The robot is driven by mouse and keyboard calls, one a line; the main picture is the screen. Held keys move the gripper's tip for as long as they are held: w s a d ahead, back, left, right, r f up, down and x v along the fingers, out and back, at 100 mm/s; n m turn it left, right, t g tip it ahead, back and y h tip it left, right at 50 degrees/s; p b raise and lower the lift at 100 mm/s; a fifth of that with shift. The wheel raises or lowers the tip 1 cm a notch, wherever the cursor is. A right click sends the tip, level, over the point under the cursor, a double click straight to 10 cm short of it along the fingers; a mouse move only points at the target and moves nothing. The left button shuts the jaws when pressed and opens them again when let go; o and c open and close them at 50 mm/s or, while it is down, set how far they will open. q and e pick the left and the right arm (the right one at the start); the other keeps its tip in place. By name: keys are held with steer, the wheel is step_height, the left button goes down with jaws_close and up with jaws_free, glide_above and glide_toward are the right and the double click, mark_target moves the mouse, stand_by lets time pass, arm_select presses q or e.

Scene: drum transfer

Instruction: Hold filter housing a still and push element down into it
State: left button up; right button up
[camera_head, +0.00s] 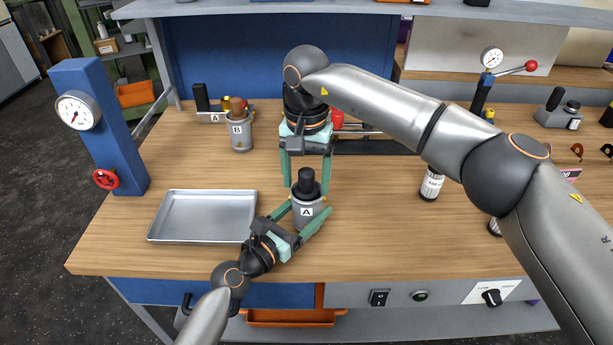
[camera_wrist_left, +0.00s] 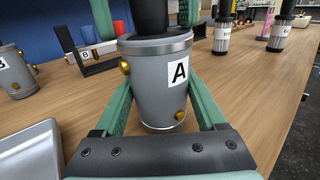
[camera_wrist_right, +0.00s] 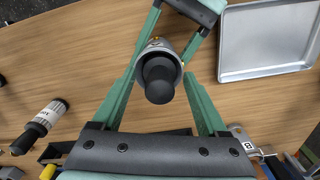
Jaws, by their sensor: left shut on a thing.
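Filter housing A (camera_head: 307,215), a grey cylinder with a white "A" label, stands upright on the bench. It fills the middle of the left wrist view (camera_wrist_left: 160,95). My left gripper (camera_head: 305,212) is shut on it, one finger on each side. The element (camera_head: 306,181) stands upright in the housing's mouth with its black top sticking out; its lower part is hidden. My right gripper (camera_head: 307,186) points down from above, with its fingers apart on either side of the black top. In the right wrist view the black top (camera_wrist_right: 158,82) sits between the fingers, with gaps visible.
An empty metal tray (camera_head: 203,216) lies left of the housing. Housing B (camera_head: 239,132) stands behind, near a rack. A blue post with a gauge (camera_head: 98,125) is at far left. A black-and-white cartridge (camera_head: 431,184) stands at right. Bench between it and the housing is clear.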

steer(key=shift+o, duration=0.4)
steer(key=shift+d+f, duration=0.15)
step_height(320, 180, up, 12)
steer(key=shift+r, duration=0.15)
arm_select(q)
steer(key=o, duration=1.5)
